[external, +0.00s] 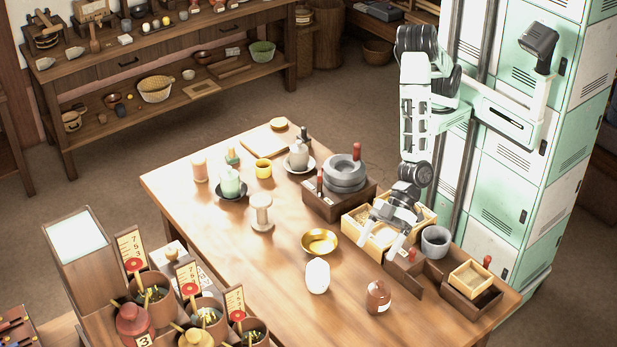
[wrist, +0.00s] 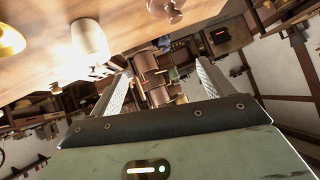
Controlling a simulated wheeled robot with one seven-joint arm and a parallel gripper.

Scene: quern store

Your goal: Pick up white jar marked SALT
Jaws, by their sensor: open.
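A plain white rounded jar (external: 317,275) stands upright near the front of the wooden table; no lettering can be read on it. It also shows at the upper left of the wrist view (wrist: 88,40). My gripper (external: 381,242) is above the table to the right of and behind the white jar, near the wooden boxes. Its two fingers are apart with nothing between them, as the wrist view also shows (wrist: 163,70). The gripper is clear of the jar.
A brass bowl (external: 320,242) sits behind the white jar, and a brown jar (external: 378,297) with a pale label stands to its right. A grey mortar (external: 436,241) and wooden boxes are near my gripper. Labelled pots (external: 150,288) crowd the front left. The table's front centre is clear.

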